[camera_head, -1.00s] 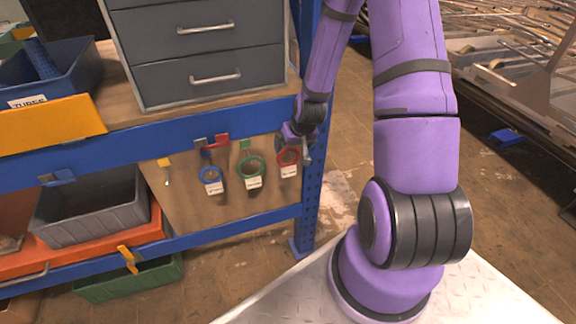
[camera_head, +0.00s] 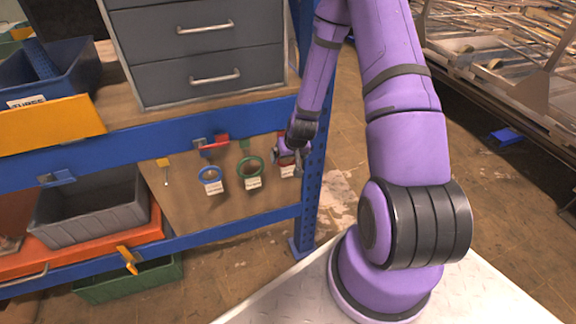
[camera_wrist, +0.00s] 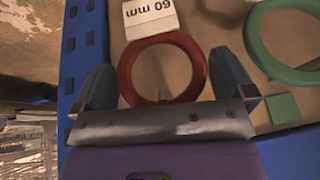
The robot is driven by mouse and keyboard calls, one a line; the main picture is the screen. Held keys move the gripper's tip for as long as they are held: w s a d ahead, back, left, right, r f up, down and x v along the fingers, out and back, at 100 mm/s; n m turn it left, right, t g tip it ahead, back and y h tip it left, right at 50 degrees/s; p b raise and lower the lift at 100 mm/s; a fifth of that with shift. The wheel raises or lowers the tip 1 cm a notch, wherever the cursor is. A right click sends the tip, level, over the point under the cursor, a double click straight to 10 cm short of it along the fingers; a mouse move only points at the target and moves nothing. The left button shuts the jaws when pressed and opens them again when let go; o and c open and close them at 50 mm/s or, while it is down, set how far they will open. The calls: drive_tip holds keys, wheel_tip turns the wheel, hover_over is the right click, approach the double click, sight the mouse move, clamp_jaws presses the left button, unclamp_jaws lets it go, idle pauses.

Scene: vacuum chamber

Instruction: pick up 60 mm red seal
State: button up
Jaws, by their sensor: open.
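The red seal (camera_wrist: 196,56) is a ring hanging on the board, with a white "60 mm" tag (camera_wrist: 150,17) beside it in the wrist view. My gripper (camera_wrist: 166,92) is open, with one finger on each side of the ring's near part. Whether the fingers touch the ring cannot be told. In the head view my gripper (camera_head: 291,158) is in front of the red seal (camera_head: 281,148) and hides most of it. The seal's white tag (camera_head: 289,171) shows just below.
A green ring (camera_head: 250,169) and a blue ring (camera_head: 210,176) hang to the left on the same board. The blue rack post (camera_head: 313,180) stands close on the right. A blue beam (camera_head: 190,130) runs above, under a grey drawer cabinet (camera_head: 205,60).

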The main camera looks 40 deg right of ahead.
drive_tip(key=shift+c, duration=0.2)
drive_tip(key=c, duration=0.6)
drive_tip(key=shift+r, duration=0.1)
